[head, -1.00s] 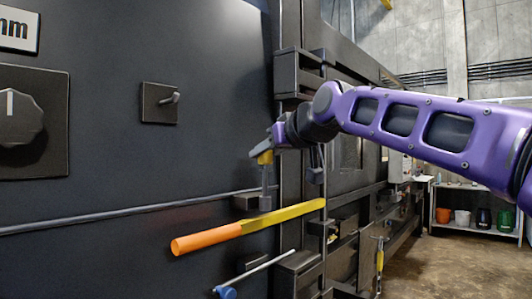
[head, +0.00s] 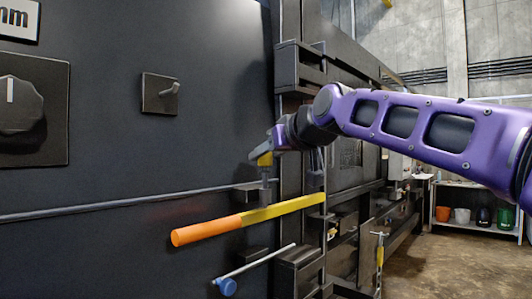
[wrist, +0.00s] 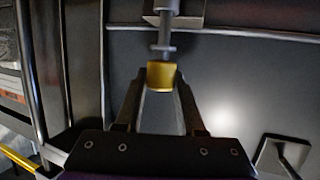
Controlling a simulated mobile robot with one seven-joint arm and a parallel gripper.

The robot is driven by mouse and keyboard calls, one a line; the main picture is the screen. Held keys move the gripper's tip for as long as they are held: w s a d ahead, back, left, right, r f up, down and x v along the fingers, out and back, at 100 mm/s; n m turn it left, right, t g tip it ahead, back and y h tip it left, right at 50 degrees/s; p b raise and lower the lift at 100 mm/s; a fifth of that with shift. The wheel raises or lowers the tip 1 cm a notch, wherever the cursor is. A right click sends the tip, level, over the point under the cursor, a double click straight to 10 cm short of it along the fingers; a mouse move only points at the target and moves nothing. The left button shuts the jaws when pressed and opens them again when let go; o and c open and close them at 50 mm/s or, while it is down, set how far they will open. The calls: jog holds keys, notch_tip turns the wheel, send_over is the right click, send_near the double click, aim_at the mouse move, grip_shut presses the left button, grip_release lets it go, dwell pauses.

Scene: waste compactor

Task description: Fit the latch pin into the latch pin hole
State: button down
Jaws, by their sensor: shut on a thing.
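The latch pin has a yellow head (wrist: 161,75) and a grey shaft with a wider collar (wrist: 163,48). My gripper (wrist: 160,84) is shut on the yellow head; the head view shows my gripper (head: 263,155) from the side, with the pin hanging about upright below it. The pin's lower part meets or overlaps a small dark block (head: 247,194) on the panel, which also shows at the top of the wrist view (wrist: 190,15). The latch pin hole itself is hidden. I cannot tell whether the pin's tip is inside it.
An orange and yellow bar (head: 247,220) juts out just below the block. A thin rod with a blue knob (head: 227,287) lies lower. A dark panel with a small switch (head: 160,94) fills the left. Open floor (head: 440,262) lies at the right.

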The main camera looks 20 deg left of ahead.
aim_at(267, 169)
jog(key=shift+f, duration=1.7)
jog(key=shift+c, duration=2.2)
grip_release()
jog(key=shift+c, duration=0.4)
jog(key=shift+s+d+r, duration=0.15)
jog(key=shift+d, duration=0.3)
jog(key=v, duration=0.6)
jog(key=shift+s+a, duration=0.1)
